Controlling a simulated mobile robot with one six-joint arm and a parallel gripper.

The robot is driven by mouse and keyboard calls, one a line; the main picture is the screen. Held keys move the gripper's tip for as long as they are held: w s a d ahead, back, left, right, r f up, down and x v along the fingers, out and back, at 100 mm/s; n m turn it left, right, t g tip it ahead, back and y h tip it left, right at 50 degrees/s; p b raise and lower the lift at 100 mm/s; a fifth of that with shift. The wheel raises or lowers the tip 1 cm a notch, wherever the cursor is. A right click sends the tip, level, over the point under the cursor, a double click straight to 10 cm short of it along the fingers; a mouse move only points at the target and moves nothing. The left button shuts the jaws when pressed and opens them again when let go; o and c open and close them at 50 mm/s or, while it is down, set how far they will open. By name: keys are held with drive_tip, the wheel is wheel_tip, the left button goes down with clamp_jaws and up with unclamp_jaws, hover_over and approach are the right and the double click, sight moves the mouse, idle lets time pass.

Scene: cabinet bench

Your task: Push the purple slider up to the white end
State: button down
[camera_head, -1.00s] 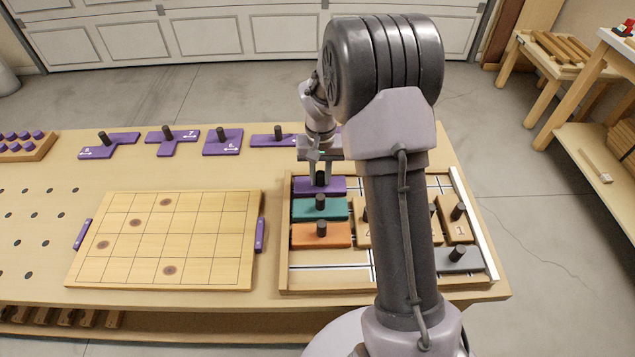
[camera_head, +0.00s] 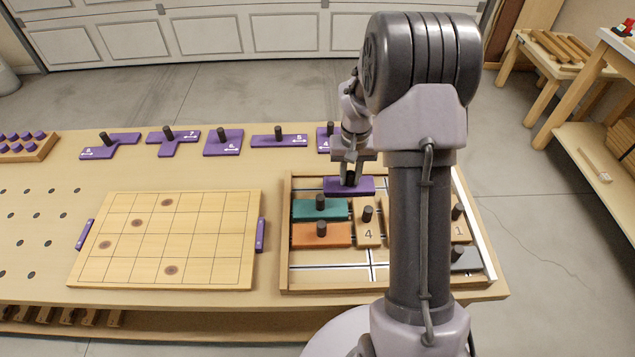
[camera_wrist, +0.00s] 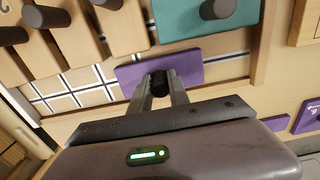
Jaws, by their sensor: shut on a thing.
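The purple slider (camera_head: 364,187) lies in the top row of the framed wooden tray (camera_head: 285,240), a little right of the tray's left wall. My gripper (camera_head: 350,178) is shut on its black peg. In the wrist view the purple slider (camera_wrist: 190,70) shows with the two fingers (camera_wrist: 161,85) around the peg. The white end (camera_head: 474,225) is a white strip along the tray's right side. My arm hides part of the tray between the slider and the white end.
A teal block (camera_head: 305,213) and an orange block (camera_head: 308,237) lie below the slider at left. Wooden numbered blocks (camera_head: 368,236) stand in the middle and right. A grey block (camera_head: 470,262) sits at lower right. Black-and-white track lines mark the bare tray floor.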

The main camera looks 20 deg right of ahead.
drive_tip(key=shift+s+d+p, duration=0.2)
drive_tip(key=shift+s+d, duration=0.3)
drive_tip(key=shift+d, duration=0.75)
drive_tip(key=shift+s+d+p, duration=0.25)
drive_tip(key=shift+s+d, duration=0.3)
drive_tip(key=shift+d, duration=0.65)
drive_tip(key=shift+s+d+p, duration=0.2)
drive_tip(key=shift+s+d, duration=0.3)
drive_tip(key=shift+d, duration=0.75)
drive_tip(key=shift+s+d+p, duration=0.3)
drive_tip(key=shift+s+d, duration=0.2)
drive_tip(key=shift+d, duration=0.75)
drive_tip(key=shift+s+d+p, duration=0.25)
drive_tip(key=shift+s+d, duration=0.3)
drive_tip(key=shift+d, duration=0.65)
drive_tip(key=shift+s+d+p, duration=0.3)
drive_tip(key=shift+s+d, duration=0.2)
drive_tip(key=shift+d, duration=0.75)
drive_tip(key=shift+s+d+p, duration=0.2)
drive_tip(key=shift+s+d, duration=0.2)
drive_tip(key=shift+d, duration=0.5)
drive_tip(key=shift+s+d+p, duration=0.25)
drive_tip(key=shift+s+d, duration=0.1)
drive_tip(key=shift+d, duration=0.6)
drive_tip(key=shift+s+d+p, duration=0.2)
drive_tip(key=shift+s+d, duration=0.2)
drive_tip(key=shift+d, duration=0.5)
drive_tip(key=c, duration=1.2)
unclamp_jaws()
drive_tip(key=shift+c, duration=0.2)
